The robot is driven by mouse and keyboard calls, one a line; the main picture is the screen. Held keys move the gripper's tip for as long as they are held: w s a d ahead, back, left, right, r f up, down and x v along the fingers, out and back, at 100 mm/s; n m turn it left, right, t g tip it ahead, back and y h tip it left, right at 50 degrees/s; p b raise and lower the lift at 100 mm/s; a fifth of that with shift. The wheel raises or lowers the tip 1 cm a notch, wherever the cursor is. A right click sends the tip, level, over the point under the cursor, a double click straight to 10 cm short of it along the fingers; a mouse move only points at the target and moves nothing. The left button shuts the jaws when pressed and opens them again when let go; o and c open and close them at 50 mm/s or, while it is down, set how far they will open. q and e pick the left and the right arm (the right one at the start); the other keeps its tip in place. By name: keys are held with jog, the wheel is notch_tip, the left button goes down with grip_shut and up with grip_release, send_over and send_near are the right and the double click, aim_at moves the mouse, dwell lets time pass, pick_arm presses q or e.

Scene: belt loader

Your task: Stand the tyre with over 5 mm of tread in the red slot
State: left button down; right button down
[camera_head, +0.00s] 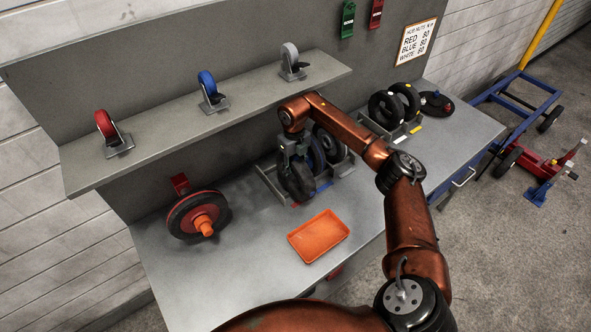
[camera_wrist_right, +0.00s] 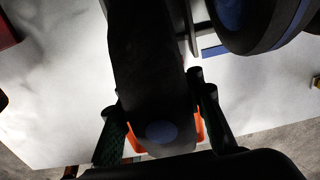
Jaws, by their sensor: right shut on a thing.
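My right gripper (camera_head: 294,150) points down at the left end of a grey rack (camera_head: 268,185) and is shut on a dark tyre (camera_head: 297,182). The tyre is upright, its lower edge close to a red mark (camera_head: 295,205) at the rack's front; I cannot tell whether it rests on the rack. In the right wrist view the tyre (camera_wrist_right: 150,75) lies between the fingers (camera_wrist_right: 160,115), with a round blue spot on its tread. Other tyres, one with blue (camera_head: 316,155), stand to its right, partly hidden by my arm. My left gripper is not in view.
An orange tray (camera_head: 318,236) lies in front of the rack. A red-rimmed wheel (camera_head: 198,215) stands at left. Another rack with black tyres (camera_head: 385,108) and a flat wheel (camera_head: 436,103) are at right. A shelf (camera_head: 160,130) holding castors overhangs the table's back.

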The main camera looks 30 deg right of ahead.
aim_at(295, 157)
jog(key=shift+f, duration=0.15)
jog(key=c, duration=1.3)
grip_release()
notch_tip(295, 157, up, 8)
jog(key=shift+w+r, duration=0.1)
jog(key=shift+d, duration=0.1)
